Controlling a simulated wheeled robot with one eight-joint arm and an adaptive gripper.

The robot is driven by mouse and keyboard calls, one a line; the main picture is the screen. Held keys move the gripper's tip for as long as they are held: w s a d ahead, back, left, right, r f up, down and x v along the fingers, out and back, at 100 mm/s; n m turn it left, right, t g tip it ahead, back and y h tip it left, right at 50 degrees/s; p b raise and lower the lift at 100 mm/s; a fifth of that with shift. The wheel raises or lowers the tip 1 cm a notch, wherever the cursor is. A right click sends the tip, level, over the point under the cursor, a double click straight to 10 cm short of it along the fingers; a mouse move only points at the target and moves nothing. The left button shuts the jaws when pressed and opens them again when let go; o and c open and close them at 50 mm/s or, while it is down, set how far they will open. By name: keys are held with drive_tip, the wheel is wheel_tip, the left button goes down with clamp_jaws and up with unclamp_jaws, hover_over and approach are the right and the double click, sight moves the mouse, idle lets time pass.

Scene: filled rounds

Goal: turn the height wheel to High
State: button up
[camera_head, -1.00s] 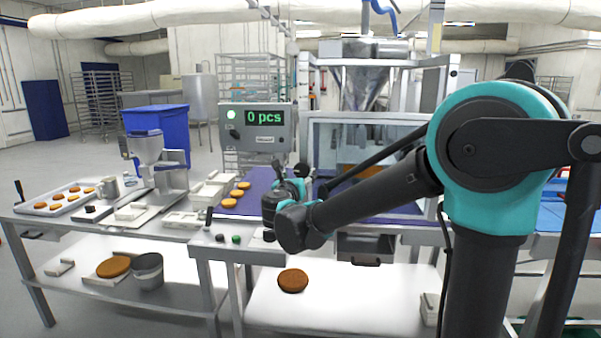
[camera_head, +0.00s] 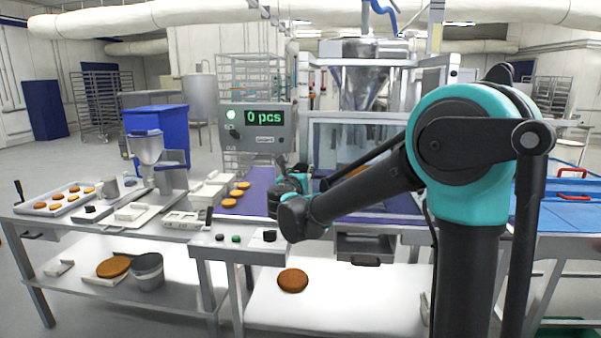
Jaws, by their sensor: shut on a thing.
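My arm reaches from the right to the left edge of the filling machine (camera_head: 365,140). My gripper (camera_head: 298,172) is small and mostly hidden behind my dark and teal wrist, by the machine's left post. It is shut, on what appears to be the height wheel. The wheel's face, its marks and its pointer cannot be made out, so its setting cannot be read.
A grey display box (camera_head: 262,128) reads "0 pcs" with a green light lit. Several rounds (camera_head: 238,194) lie on the purple belt. A blue bin (camera_head: 158,125) stands behind the left table.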

drive_tip(key=shift+c, duration=0.8)
